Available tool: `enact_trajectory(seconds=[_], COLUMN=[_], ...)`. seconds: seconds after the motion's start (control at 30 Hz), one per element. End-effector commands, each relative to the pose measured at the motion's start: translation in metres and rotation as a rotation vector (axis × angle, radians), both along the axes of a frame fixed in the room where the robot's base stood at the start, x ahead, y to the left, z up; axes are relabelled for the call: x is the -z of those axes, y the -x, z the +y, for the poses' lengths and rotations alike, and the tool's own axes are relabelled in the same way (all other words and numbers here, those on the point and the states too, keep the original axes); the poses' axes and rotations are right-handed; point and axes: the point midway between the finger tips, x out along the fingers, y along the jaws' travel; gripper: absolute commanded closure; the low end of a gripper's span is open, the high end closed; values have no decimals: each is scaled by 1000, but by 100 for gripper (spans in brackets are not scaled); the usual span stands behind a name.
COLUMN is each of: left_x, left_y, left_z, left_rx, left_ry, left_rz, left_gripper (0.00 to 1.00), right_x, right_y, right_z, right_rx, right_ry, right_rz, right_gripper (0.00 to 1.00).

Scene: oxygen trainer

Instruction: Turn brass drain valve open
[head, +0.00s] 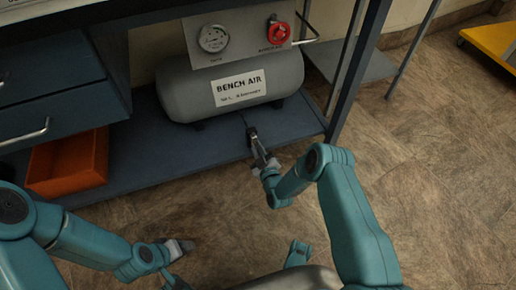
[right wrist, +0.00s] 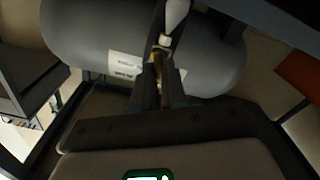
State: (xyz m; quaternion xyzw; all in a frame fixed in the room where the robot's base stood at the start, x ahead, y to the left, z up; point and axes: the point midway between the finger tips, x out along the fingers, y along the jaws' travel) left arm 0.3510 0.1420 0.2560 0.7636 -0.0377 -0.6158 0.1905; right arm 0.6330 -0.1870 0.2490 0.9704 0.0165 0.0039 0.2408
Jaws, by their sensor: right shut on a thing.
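The grey tank marked BENCH AIR (head: 180,95) lies on the blue lower shelf. My right gripper (head: 254,139) is at the shelf's front, just below the tank. In the right wrist view the gripper (right wrist: 159,82) is shut on the brass drain valve (right wrist: 157,62), which shows as a small brass piece between the dark fingers. A pale rounded piece (right wrist: 174,16) sits just beyond it. How far the valve is turned I cannot tell. In the head view the gripper hides the valve. My left gripper (head: 182,247) is low over the floor, away from the tank; its jaw opening is unclear.
A gauge (head: 213,38) and a red knob (head: 278,32) are on the panel above the tank. An orange bin (head: 68,163) and blue drawers (head: 50,100) stand at the left. A bench leg (head: 357,70) rises right of the tank.

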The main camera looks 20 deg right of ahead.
Motion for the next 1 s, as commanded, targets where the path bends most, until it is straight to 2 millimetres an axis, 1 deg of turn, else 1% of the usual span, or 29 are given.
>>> enact_trajectory(seconds=[0.7, 1.0], left_x=[0, -1], left_y=[0, 1], left_z=[0, 0], left_rx=[0, 1], left_ry=[0, 0], left_rz=[1, 2], left_gripper=[40, 40], right_x=[0, 1], right_y=[-2, -2], right_z=[2, 3], right_rx=[1, 1], right_ry=[678, 916], right_rz=[-29, -37], right_gripper=[100, 100])
